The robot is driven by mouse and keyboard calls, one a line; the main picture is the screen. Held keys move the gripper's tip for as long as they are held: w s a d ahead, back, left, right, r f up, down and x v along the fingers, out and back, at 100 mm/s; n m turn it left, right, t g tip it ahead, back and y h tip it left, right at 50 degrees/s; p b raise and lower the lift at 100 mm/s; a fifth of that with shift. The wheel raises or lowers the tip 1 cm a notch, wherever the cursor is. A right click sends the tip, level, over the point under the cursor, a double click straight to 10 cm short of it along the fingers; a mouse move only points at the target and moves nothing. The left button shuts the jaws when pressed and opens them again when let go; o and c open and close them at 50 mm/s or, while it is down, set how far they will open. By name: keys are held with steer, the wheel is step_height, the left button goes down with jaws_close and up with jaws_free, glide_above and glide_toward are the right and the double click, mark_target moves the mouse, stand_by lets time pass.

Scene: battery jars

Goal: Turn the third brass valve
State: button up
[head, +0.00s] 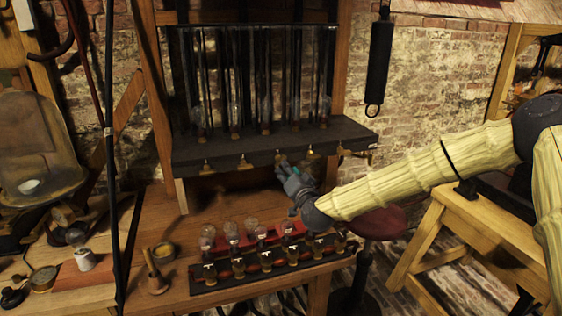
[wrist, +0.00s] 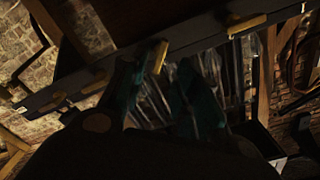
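A row of small brass valves runs along the front edge of a dark shelf (head: 190,150). The third valve from the left (head: 278,156) is just above my gripper (head: 284,168), which partly hides it. In the wrist view a brass valve (wrist: 157,57) shows in the gap between the teal fingers of my gripper (wrist: 160,82). The fingers are apart, one on each side of it; I cannot tell whether either touches it. Other valves are the first (head: 206,164), second (head: 243,161) and fourth (head: 312,153) in the head view.
Glass jars (head: 265,110) stand on the shelf above the valves. Below, a bench holds a dark rack (head: 235,278) with several brass fittings and glass bulbs. A wooden pestle and mortar (head: 155,280) stands left of it. A black cylinder (head: 379,60) hangs at right.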

mark_target(280, 161)
steer(key=p+x, duration=0.1)
steer(key=x, duration=0.5)
steer(key=shift+w+p, duration=0.3)
steer(key=shift+p, duration=0.1)
steer(key=shift+f, duration=0.1)
jaws_close()
